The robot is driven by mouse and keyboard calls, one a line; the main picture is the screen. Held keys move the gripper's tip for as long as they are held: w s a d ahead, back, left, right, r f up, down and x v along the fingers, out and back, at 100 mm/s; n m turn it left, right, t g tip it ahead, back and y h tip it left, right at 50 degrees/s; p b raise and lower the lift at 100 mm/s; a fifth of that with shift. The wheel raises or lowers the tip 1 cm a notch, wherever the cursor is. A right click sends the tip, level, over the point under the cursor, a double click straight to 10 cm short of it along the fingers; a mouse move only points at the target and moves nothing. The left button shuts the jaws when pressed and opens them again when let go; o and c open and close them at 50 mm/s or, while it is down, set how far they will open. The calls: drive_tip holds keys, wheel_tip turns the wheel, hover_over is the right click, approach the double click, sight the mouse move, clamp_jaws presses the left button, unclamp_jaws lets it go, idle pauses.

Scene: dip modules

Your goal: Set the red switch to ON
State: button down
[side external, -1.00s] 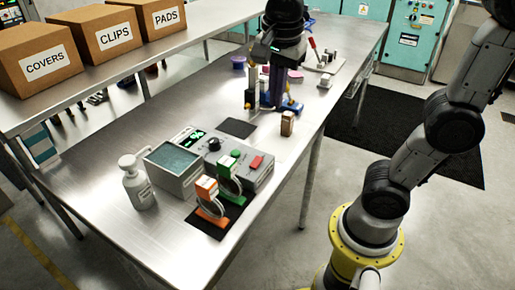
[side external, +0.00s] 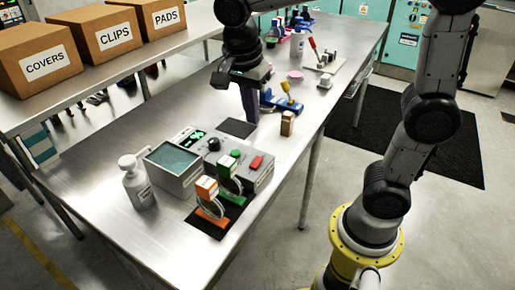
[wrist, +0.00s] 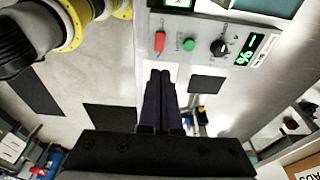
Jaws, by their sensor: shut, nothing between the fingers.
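The red switch (side external: 256,162) is a small red rocker on the right part of the grey control box (side external: 262,178). In the wrist view the red switch (wrist: 160,41) lies just beyond my fingertips. Its ON or OFF position is too small to tell. My gripper (side external: 252,119) is shut and empty, fingers pointing down, above the table behind the box. In the wrist view my gripper (wrist: 160,72) has its dark fingers together, apart from the switch.
A green button (wrist: 189,44), a black knob (wrist: 218,47) and a lit display (wrist: 243,50) share the panel. Orange and green tagged looped items stand in front of the box.

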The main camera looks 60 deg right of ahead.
sight(259, 158)
drive_tip(key=f, duration=0.4)
drive_tip(key=d+f, duration=0.1)
drive_tip(key=f, duration=0.3)
drive_tip(key=d+f, duration=0.1)
drive_tip(key=f, duration=0.3)
drive_tip(key=shift+d, duration=0.15)
drive_tip(key=shift+d+f+y, duration=0.2)
drive_tip(key=shift+y, duration=0.1)
drive_tip(key=shift+a, duration=0.1)
drive_tip(key=shift+s, duration=0.1)
